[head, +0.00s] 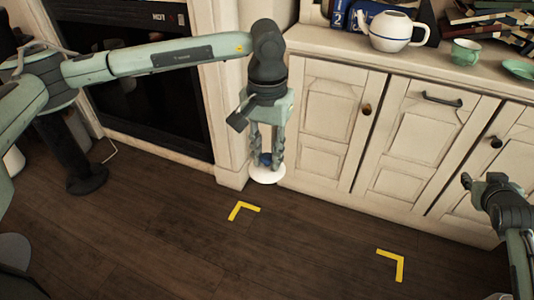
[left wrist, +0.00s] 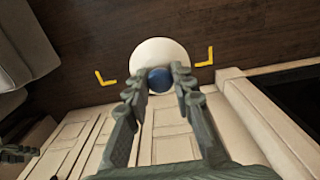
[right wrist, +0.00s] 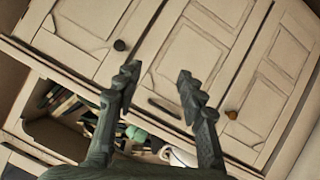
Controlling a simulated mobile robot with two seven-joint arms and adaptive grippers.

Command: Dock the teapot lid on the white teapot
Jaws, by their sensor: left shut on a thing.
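The white teapot (head: 391,31) stands on the cabinet top at the upper right of the head view. The teapot lid (head: 267,175) is a white disc with a blue knob (left wrist: 160,79). My left gripper (head: 266,158) points down and is shut on the knob, holding the lid in the air in front of the cabinet, left of and below the teapot. The lid also shows in the left wrist view (left wrist: 158,52). My right gripper (right wrist: 157,80) is open and empty in front of the cabinet doors.
A green cup (head: 465,51) and a green plate (head: 519,69) stand right of the teapot. Blue books (head: 343,14) and a pile of books (head: 490,18) lie behind. Yellow corner marks (head: 243,210) are on the clear wooden floor. A dark fireplace (head: 140,90) is at left.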

